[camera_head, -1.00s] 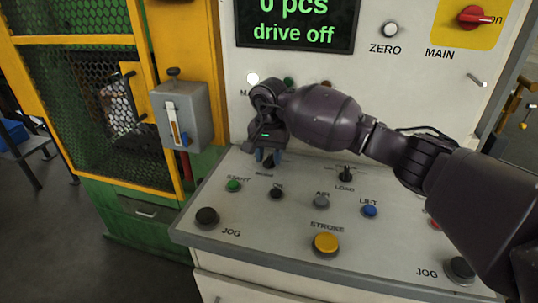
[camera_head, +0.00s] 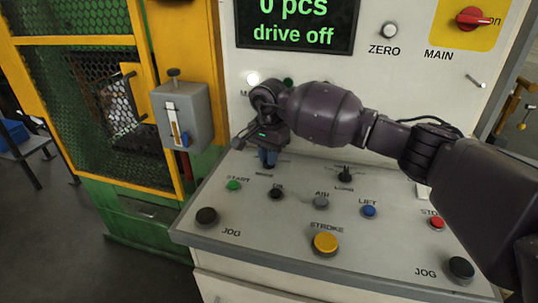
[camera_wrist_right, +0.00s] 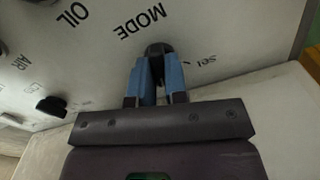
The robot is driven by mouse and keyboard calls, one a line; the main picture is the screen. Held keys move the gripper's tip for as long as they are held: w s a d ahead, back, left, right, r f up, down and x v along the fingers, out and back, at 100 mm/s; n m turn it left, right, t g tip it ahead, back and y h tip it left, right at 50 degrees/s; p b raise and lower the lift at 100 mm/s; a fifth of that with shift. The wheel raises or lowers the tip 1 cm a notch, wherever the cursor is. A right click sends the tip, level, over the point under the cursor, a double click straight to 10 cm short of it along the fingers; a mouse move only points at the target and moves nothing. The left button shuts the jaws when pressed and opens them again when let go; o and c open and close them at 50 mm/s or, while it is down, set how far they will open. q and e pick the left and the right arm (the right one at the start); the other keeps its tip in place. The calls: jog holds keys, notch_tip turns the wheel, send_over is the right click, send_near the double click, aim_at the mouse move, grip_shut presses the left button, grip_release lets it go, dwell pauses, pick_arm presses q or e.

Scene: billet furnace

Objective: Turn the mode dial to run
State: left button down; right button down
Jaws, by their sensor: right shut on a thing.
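The dark mode dial (camera_wrist_right: 158,48) sits on the sloped console, with the word MODE beside it and a "set" mark on its other side in the right wrist view. My right gripper (camera_wrist_right: 157,72) is shut on the dial, its two blue fingers one on each side of the knob. In the head view the right gripper (camera_head: 268,158) points down at the back left of the console, and its fingers hide the dial. The dial's pointer is covered, so I cannot tell its setting. My left gripper is out of view.
The console (camera_head: 290,228) carries several buttons and a load dial (camera_head: 345,174). The screen (camera_head: 296,24) reads "0 pcs, drive off". A red main switch (camera_head: 473,17) is at upper right. A grey lever box (camera_head: 182,115) stands at left, by the yellow-framed mesh door.

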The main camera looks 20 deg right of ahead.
jog(key=m, duration=0.2)
jog(key=shift+r+m, duration=0.1)
jog(key=shift+m, duration=0.2)
jog(key=shift+m+p, duration=0.4)
jog(key=shift+m, duration=0.5)
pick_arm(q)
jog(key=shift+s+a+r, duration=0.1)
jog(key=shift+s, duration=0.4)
pick_arm(e)
jog(key=shift+m, duration=0.5)
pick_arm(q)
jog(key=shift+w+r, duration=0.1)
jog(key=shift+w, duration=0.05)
pick_arm(e)
jog(key=c, duration=1.1)
grip_release()
jog(key=shift+c, duration=0.2)
